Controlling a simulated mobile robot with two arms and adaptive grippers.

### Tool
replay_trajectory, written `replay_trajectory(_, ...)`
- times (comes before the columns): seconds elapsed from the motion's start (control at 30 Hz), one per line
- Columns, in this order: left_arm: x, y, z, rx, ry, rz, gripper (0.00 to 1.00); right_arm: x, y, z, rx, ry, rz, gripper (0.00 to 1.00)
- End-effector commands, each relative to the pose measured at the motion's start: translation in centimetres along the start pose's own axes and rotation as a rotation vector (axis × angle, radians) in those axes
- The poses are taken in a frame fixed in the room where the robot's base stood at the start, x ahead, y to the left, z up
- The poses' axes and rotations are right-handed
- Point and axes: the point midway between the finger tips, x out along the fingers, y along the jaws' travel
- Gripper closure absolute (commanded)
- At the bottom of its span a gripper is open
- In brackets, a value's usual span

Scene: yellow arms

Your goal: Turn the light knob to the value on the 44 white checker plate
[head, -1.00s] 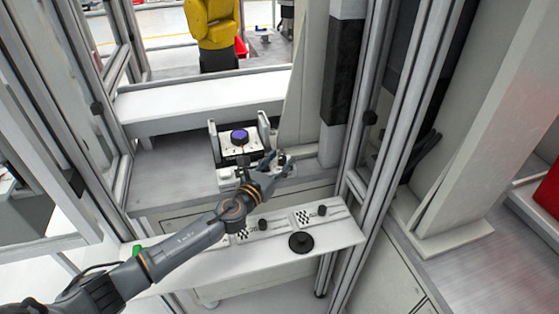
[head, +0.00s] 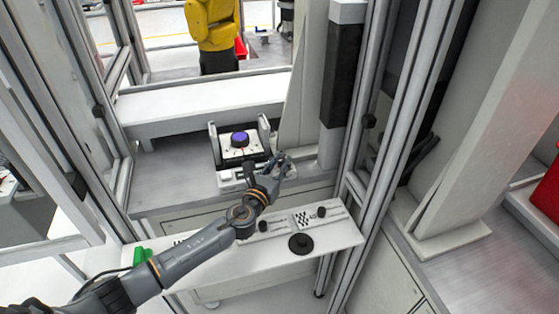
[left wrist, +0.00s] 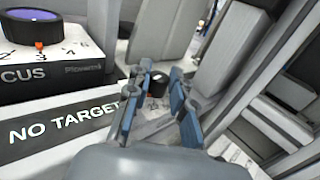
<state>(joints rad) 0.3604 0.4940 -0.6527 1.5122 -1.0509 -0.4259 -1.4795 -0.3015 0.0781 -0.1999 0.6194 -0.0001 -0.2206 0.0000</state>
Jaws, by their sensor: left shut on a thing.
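My left gripper (head: 281,163) reaches in from the left to just right of the white box (head: 228,174). In the left wrist view its two blue-padded fingers (left wrist: 157,98) stand either side of a small dark knob (left wrist: 157,88), shut on it; the contact is partly hidden. The white box carries a purple-topped black knob (head: 240,138) over a numbered scale. In the left wrist view this purple-topped knob (left wrist: 33,27) has an orange-red pointer, beside partial lettering "CUS". Black-and-white checker plates (head: 303,218) lie on the front white panel; their numbers are too small to read. My right gripper is out of view.
The front white panel (head: 335,235) also holds small black knobs (head: 321,211), a larger round black knob (head: 301,243) and a green button (head: 142,255). A "NO TARGET" sign (left wrist: 65,123) is close to the fingers. Metal posts (head: 375,150) stand to the right.

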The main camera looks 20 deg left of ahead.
Motion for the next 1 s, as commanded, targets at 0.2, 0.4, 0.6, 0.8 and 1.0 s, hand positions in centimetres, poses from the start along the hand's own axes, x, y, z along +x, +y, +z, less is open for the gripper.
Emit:
replay_trajectory(0.2,0.0,-0.6,0.2,-0.005,0.002,0.161,1.0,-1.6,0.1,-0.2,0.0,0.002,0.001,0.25)
replay_trajectory(0.4,0.1,-0.7,0.0,-0.004,0.002,0.322,1.0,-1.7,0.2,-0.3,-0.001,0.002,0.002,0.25)
replay_trajectory(0.6,0.2,-0.9,-0.1,-0.002,0.002,0.455,1.0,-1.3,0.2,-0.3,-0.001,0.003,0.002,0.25)
replay_trajectory(0.8,0.2,-0.9,-0.1,-0.002,0.001,0.543,1.0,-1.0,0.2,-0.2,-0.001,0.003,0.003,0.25)
replay_trajectory(1.0,0.2,-0.9,-0.1,0.0,0.001,0.585,1.0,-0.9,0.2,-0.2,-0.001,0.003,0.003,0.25)
